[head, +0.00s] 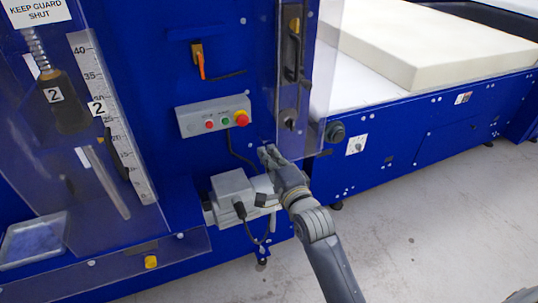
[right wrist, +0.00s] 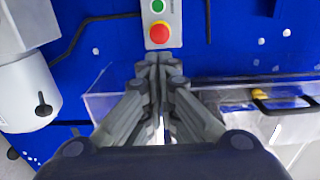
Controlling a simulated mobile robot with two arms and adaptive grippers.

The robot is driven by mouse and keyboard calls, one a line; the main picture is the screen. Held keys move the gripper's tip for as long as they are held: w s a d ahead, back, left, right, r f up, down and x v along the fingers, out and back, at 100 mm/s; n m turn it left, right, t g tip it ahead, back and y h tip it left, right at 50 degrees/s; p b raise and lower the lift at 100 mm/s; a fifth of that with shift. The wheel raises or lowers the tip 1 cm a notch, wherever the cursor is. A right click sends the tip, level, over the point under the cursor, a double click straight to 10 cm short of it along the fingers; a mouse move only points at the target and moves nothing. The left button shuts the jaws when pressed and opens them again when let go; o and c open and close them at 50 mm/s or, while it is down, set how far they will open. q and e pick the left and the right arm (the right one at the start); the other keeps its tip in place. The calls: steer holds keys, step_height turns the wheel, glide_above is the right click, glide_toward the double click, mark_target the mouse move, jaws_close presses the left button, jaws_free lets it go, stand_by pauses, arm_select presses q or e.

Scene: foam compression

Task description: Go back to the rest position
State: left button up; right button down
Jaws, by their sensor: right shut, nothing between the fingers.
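My right gripper (head: 268,152) is in front of the blue machine, below the grey control box (head: 214,115) and its red and yellow stop button (head: 241,118). In the right wrist view the gripper (right wrist: 158,58) is shut and empty, its fingertips just below the red button (right wrist: 159,33) in the picture. I cannot tell whether they touch anything. My left gripper is not in view.
A clear guard door (head: 300,70) stands beside the control box. A grey motor housing (head: 233,187) juts out close to my right gripper. A foam block (head: 430,45) lies on the conveyor at the right. The grey floor (head: 440,220) is free.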

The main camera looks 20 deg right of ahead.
steer(key=s+a+f+n+g, duration=0.1)
steer(key=s+f+n+g, duration=0.15)
steer(key=f, duration=1.05)
steer(key=s+a+f+n+g, duration=0.1)
steer(key=s+f+n+g, duration=0.2)
steer(key=f, duration=1)
steer(key=s+f+n+g, duration=0.2)
steer(key=s+f, duration=0.3)
steer(key=f, duration=0.3)
steer(key=s+f+n+g, duration=0.25)
steer(key=s+f, duration=0.25)
steer(key=f, duration=0.3)
steer(key=s+d+f+n+g, duration=0.1)
steer(key=s+f, duration=0.5)
steer(key=s, duration=0.6)
steer(key=s+d+f+n+g, duration=0.2)
steer(key=s+f+n, duration=0.3)
steer(key=s, duration=0.7)
steer(key=s+d+f+n+g, duration=0.1)
steer(key=s+f+n+g, duration=0.3)
steer(key=s+f, duration=0.5)
steer(key=s, duration=0.4)
steer(key=shift+d+h, duration=0.3)
